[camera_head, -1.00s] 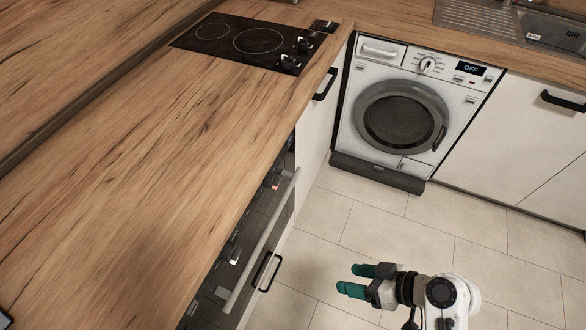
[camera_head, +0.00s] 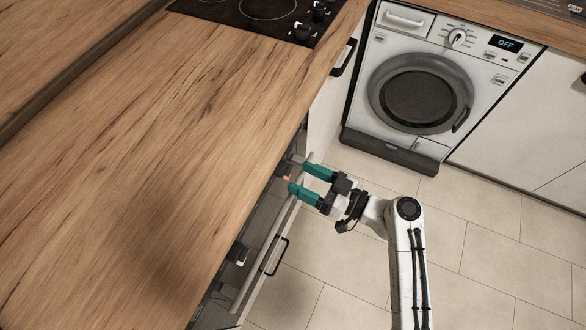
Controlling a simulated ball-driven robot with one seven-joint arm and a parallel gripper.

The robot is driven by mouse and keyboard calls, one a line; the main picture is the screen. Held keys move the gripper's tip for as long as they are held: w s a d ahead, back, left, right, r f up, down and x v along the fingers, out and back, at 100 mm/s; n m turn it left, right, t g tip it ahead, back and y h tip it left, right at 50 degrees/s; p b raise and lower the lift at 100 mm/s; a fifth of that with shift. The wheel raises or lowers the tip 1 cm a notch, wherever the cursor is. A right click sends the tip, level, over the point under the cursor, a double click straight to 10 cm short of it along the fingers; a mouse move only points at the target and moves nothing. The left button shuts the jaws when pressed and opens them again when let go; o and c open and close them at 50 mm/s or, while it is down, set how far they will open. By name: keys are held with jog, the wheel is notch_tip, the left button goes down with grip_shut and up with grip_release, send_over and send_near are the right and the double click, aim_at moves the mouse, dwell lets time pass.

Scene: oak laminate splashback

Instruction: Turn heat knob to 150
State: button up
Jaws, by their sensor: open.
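A small reddish spot (camera_head: 287,178), perhaps a display or lit part, shows near the far end of the panel. Which knob sets the heat, and its markings, I cannot tell. My gripper (camera_head: 299,179) has two green fingers, spread apart and empty.
A black cooktop (camera_head: 265,12) with knobs lies at the top. A washing machine (camera_head: 420,92) reading OFF stands at the back right. A black drawer handle (camera_head: 275,256) sticks out below. The tiled floor (camera_head: 470,230) is clear.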

aim_at(284, 170)
jog(key=shift+x, duration=1.8)
jog(key=shift+c, duration=0.3)
jog(key=c, duration=1)
